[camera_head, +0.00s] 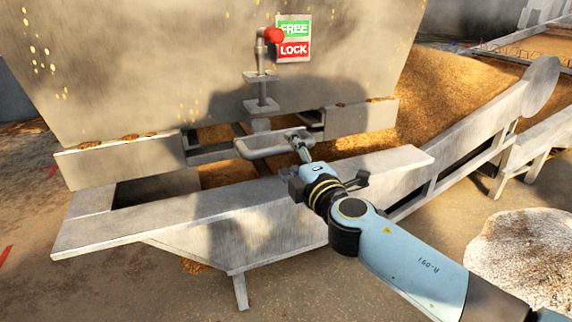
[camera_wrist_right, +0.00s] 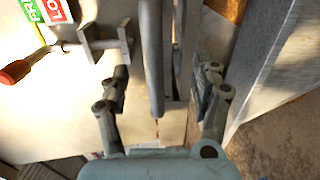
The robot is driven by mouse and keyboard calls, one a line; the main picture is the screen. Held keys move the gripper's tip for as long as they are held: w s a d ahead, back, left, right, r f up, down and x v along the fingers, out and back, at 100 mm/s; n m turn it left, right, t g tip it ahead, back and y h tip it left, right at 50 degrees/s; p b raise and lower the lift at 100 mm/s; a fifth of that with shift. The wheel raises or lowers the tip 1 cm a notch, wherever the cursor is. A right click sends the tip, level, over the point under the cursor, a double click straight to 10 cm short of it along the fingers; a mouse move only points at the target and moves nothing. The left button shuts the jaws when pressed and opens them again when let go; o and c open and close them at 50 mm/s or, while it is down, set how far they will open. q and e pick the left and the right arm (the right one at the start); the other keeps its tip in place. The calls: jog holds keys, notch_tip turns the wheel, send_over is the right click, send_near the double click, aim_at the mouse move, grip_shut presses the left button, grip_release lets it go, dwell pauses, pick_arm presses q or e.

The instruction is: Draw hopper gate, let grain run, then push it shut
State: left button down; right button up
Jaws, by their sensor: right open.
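The hopper (camera_head: 150,60) is a large pale metal bin with a slot at its lower front. The gate's U-shaped grey handle (camera_head: 262,153) sticks out there; its bar also shows in the right wrist view (camera_wrist_right: 153,60). My right gripper (camera_head: 303,150) is at the right end of the handle. In the right wrist view its open fingers (camera_wrist_right: 162,72) stand on either side of the bar, not closed on it. The red-knobbed latch lever (camera_head: 274,35) stands above the handle, its knob beside the green FREE panel (camera_head: 294,27). My left gripper is out of view.
A metal trough (camera_head: 170,223) lies below the hopper, with golden grain (camera_head: 222,172) visible behind its front edge. A conveyor frame (camera_head: 475,130) rises to the right before a large grain heap (camera_head: 440,85). A pale, grain-strewn mound (camera_head: 525,250) stands at lower right.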

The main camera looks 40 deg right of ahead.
aim_at(277, 140)
jog(key=x, duration=0.9)
jog(key=shift+w+d, duration=0.1)
jog(key=shift+w, duration=0.05)
grip_shut()
dwell(0.4)
